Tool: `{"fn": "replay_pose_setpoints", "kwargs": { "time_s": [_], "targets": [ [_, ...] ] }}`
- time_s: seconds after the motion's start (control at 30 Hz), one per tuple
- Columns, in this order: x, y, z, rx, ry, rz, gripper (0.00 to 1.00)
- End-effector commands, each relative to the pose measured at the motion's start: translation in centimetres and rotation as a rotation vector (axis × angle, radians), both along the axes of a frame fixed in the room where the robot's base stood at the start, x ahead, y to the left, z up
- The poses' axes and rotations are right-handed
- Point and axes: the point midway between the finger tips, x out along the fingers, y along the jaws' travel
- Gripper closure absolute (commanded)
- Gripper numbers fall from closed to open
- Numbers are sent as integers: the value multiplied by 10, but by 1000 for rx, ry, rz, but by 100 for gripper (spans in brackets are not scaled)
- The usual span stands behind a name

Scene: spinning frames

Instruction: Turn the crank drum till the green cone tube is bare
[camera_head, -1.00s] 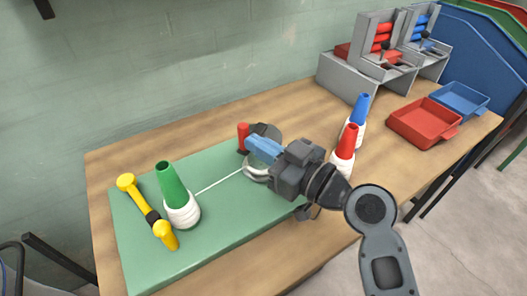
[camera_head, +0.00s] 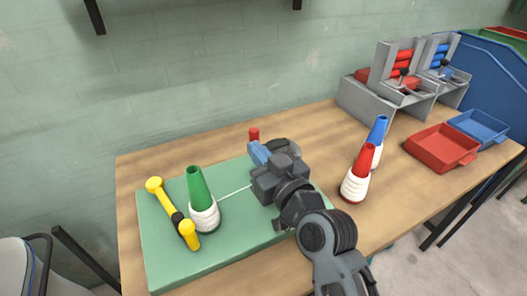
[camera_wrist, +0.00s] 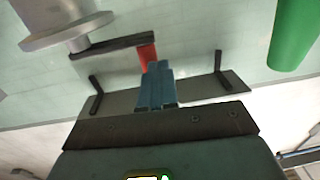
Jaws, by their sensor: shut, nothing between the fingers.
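The green cone tube (camera_head: 197,188) stands tilted on a green board, with white yarn (camera_head: 205,216) around its lower part. It also shows in the wrist view (camera_wrist: 292,38). A pale thread (camera_head: 236,190) runs from it toward the grey drum (camera_head: 290,147), which my arm partly hides in the head view. In the wrist view the drum (camera_wrist: 62,22) has a dark crank arm (camera_wrist: 112,45) with a red handle (camera_wrist: 148,58). The handle (camera_head: 254,134) shows just behind my gripper (camera_head: 256,149). My blue fingers (camera_wrist: 154,70) are shut and empty at the handle; I cannot tell whether they touch.
A yellow tool-like piece (camera_head: 168,205) lies left of the green cone. Red (camera_head: 363,160) and blue (camera_head: 378,130) cones stand on the right, near red (camera_head: 440,147) and blue (camera_head: 480,127) trays. Grey racks (camera_head: 390,85) stand at the back right.

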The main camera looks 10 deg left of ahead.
Motion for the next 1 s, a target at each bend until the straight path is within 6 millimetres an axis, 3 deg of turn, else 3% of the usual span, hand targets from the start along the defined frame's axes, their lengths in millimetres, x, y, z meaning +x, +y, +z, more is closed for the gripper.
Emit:
{"fn": "replay_pose_setpoints", "kwargs": {
  "time_s": [0.37,1.0],
  "targets": [
    [7,11,1,-1,1,-50,100],
    [39,38,-1,1,1,-50,100]
  ]
}}
